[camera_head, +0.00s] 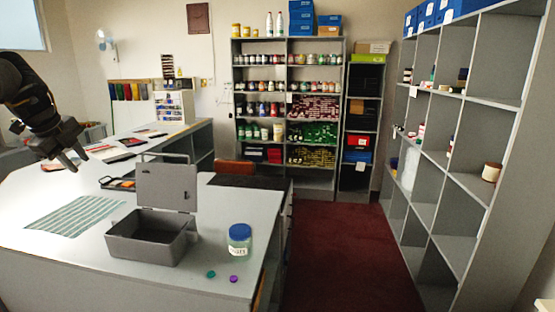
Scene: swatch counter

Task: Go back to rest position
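My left gripper (76,160) hangs in the air at the upper left, above the far left part of the white counter (60,268). Its fingers point down and to the right. Two fingertips show with a small gap between them, and nothing shows in the gap. It is clear of the grey metal box (148,250), which stands open on the counter with its lid (167,187) upright. My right gripper is not in the picture.
A jar with a blue lid (240,241), a green disc (211,274) and a purple disc (233,279) are right of the box. A striped sheet (76,216) lies left. Shelves (469,190) line the right side; dark red floor (345,250) between is clear.

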